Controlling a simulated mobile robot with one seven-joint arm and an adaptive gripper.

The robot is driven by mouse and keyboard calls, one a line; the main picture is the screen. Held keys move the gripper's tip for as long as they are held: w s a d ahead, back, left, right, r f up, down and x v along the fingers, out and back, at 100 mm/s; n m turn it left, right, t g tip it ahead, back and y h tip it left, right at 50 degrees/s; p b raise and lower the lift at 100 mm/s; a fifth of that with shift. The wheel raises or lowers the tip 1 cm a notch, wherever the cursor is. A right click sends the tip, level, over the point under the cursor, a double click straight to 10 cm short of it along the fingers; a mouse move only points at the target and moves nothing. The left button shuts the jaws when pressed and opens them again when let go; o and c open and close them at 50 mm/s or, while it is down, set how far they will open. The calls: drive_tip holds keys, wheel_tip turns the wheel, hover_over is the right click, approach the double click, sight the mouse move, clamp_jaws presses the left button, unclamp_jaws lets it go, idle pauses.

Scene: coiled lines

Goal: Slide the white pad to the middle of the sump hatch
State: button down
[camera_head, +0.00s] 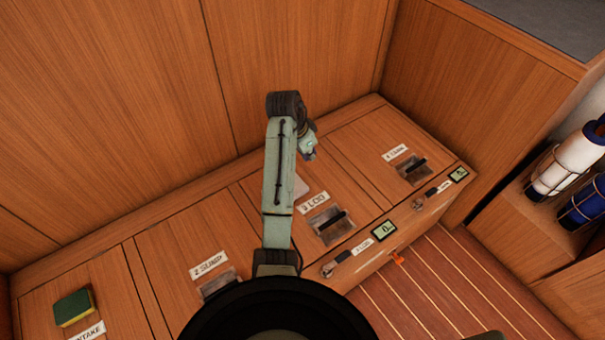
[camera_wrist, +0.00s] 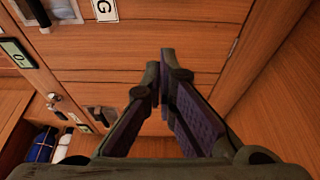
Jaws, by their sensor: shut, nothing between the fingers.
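A white pad (camera_head: 301,187) lies on the hatch labelled 3 LOG, partly hidden behind my arm in the head view. The sump hatch (camera_head: 215,238), labelled 2 SUMP, is left of it; my arm and body cover part of its right and front. My gripper (camera_head: 308,146) is above the back of the LOG hatch, beyond the pad in the head view. In the wrist view my gripper (camera_wrist: 160,68) has its fingertips together, with nothing between them, over bare wood. The pad cannot be made out there.
A green and yellow sponge (camera_head: 73,307) lies on the intake hatch at the left. Recessed latches, such as the LOG latch (camera_head: 331,225), line the front of the hatches. Wood panels rise behind the bench. White and blue cylinders (camera_head: 568,160) stand at the right.

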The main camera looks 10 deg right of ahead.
sight(301, 188)
drive_tip(key=x, duration=0.9)
drive_tip(key=shift+d+f+p, duration=0.1)
drive_tip(key=shift+d+p, duration=0.05)
drive_tip(key=shift+p, duration=0.15)
drive_tip(key=shift+f, duration=0.35)
drive_tip(key=a, duration=0.1)
drive_tip(key=s+a+p, duration=0.1)
drive_tip(key=shift+a+r, duration=0.1)
drive_tip(key=shift+a, duration=0.15)
drive_tip(key=shift+s+a, duration=0.2)
drive_tip(key=shift+a, duration=0.3)
